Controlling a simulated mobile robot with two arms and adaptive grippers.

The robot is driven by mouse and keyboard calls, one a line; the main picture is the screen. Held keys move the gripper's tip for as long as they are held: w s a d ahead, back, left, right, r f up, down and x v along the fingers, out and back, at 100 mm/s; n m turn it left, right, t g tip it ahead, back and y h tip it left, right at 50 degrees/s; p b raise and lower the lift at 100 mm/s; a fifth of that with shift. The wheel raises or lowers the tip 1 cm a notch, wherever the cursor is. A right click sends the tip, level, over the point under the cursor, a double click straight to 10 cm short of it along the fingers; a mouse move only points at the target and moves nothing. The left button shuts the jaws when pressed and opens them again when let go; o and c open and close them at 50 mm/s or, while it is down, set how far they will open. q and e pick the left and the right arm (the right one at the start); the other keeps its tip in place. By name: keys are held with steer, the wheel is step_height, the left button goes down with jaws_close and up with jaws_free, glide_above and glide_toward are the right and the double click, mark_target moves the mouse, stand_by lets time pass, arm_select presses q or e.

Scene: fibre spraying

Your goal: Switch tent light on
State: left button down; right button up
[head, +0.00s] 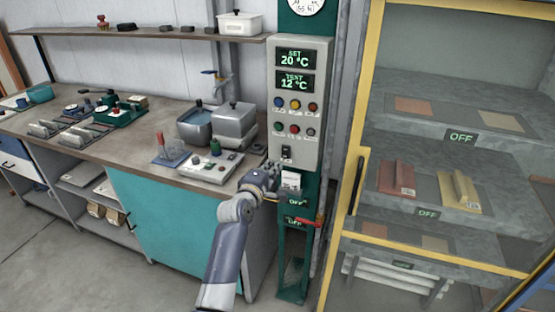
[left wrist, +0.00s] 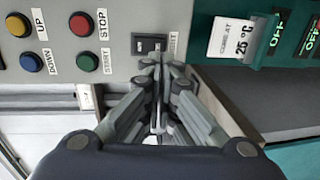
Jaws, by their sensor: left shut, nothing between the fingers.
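A grey control panel (head: 312,92) carries a black rocker switch (head: 286,152) at its lower left. In the left wrist view the black switch (left wrist: 150,44) sits just beyond my fingertips; the label beside it is partly hidden. My left gripper (head: 272,169) is shut and empty, just below the switch in the head view. In the left wrist view its fingertips (left wrist: 156,66) point at the switch; I cannot tell whether they touch it. My right gripper is not in view.
Coloured buttons (left wrist: 82,24) sit near the switch. A white card (left wrist: 232,40) reading 25 °C hangs on the green post below the panel. A red-handled valve (head: 304,222) is lower down. A yellow-framed glass cabinet (head: 372,60) stands right, a workbench (head: 120,158) left.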

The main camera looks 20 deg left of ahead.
mark_target(282, 155)
arm_select(q)
steer(key=shift+w+d+f+p, duration=0.1)
steer(key=shift+w+f+p, duration=0.1)
steer(key=shift+w, duration=1)
steer(key=shift+w+f+p, duration=0.15)
steer(key=shift+w, duration=1)
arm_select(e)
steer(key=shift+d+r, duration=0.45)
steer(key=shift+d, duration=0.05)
arm_select(q)
steer(key=f+b, duration=0.1)
steer(key=b, duration=0.2)
steer(key=shift+w+t+b, duration=0.25)
steer(key=shift+t+b, duration=0.1)
steer(key=shift+t, duration=0.05)
steer(key=shift+r+p, duration=0.4)
steer(key=shift+p, duration=0.1)
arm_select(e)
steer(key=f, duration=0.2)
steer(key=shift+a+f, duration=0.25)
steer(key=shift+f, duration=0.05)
